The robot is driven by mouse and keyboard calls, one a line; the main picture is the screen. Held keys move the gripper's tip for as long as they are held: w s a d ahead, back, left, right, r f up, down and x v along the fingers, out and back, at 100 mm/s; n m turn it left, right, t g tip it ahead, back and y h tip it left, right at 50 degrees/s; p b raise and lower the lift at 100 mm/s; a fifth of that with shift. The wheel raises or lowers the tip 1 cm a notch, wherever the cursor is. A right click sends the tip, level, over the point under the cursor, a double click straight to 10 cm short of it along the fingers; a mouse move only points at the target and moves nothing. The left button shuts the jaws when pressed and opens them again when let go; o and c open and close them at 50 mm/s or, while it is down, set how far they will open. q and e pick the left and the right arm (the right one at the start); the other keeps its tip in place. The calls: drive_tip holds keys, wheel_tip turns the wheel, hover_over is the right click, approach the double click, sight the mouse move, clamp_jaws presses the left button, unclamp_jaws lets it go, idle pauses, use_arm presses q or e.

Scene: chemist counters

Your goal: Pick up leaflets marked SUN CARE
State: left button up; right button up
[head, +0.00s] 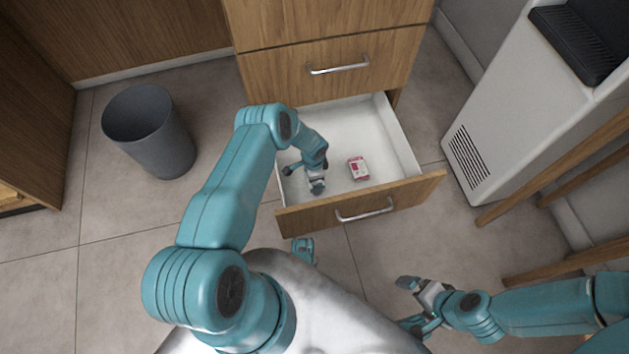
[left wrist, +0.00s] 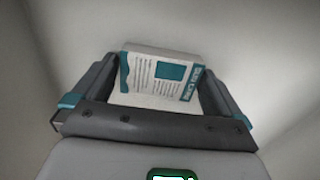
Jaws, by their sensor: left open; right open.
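In the left wrist view a white stack of leaflets (left wrist: 160,78) with teal panels and small print lies between my left gripper's fingers. In the head view the arm and gripper hide that stack. A pink and white packet or stack (head: 358,168) lies in the drawer to the right of my left gripper; its marking is not readable. My right gripper (head: 409,302) is open and empty, outside the drawer at lower right.
The open drawer (head: 408,148) has white walls and a wooden front with a metal handle (head: 364,210). A closed drawer (head: 290,72) sits above it. A grey bin (head: 150,130) stands at left. A white appliance (head: 490,130) and wooden legs (head: 560,170) stand at right.

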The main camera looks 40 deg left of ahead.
use_arm(q)
drive_tip(key=c, duration=0.8)
drive_tip(key=shift+r, duration=0.1)
